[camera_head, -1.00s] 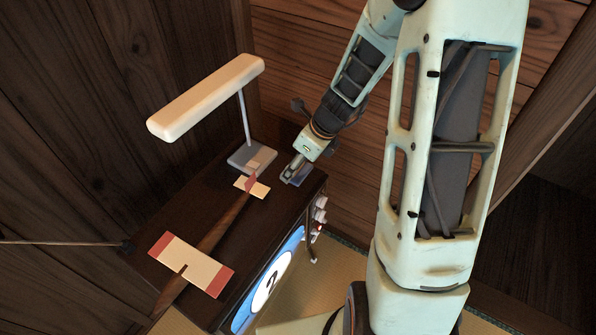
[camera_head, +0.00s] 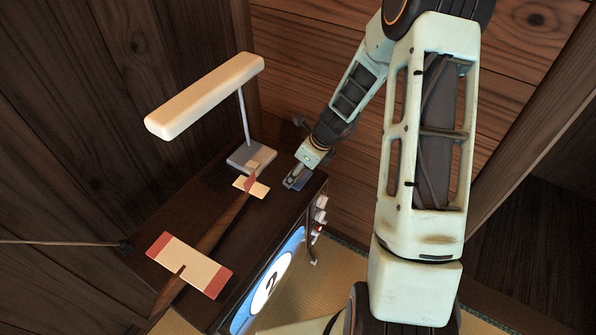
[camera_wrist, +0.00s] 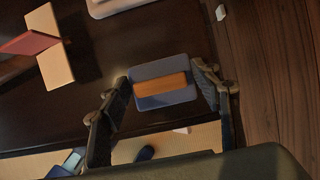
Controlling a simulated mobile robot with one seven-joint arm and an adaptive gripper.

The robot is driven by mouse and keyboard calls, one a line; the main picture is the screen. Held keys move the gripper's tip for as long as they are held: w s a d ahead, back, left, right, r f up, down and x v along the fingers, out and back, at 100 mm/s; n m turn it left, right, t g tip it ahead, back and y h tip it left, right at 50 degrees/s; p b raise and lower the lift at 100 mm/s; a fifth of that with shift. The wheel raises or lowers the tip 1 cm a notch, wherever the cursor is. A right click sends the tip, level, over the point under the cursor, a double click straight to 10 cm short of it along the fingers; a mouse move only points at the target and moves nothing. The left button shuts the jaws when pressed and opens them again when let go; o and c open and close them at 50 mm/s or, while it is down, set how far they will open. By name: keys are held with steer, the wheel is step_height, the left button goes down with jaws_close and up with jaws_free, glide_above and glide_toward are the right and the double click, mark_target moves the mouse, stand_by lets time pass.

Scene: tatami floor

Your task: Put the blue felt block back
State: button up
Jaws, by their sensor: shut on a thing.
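The blue felt block (camera_wrist: 163,69) shows in the wrist view with an orange-brown wooden strip along its middle. My gripper (camera_wrist: 165,88) is shut on it, with one finger at each short end. In the head view the block (camera_head: 301,183) is a small blue patch at my gripper (camera_head: 294,181), partly hidden by the fingers. It is over the right back part of the dark cabinet top (camera_head: 195,215), near the edge. I cannot tell whether it touches the top.
A lamp (camera_head: 205,95) with a grey base (camera_head: 250,158) stands at the back of the cabinet. A cream and red toy plane (camera_head: 190,265) lies along the top, its tail near my gripper. The cabinet's front has a lit screen (camera_head: 268,283) and knobs (camera_head: 320,210).

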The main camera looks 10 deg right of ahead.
steer(key=shift+f, duration=0.2)
steer(key=o, duration=1)
steer(key=shift+o, duration=0.2)
steer(key=shift+r, duration=0.15)
steer(key=p+v, duration=0.1)
steer(key=v, duration=1.1)
steer(key=shift+p, duration=0.4)
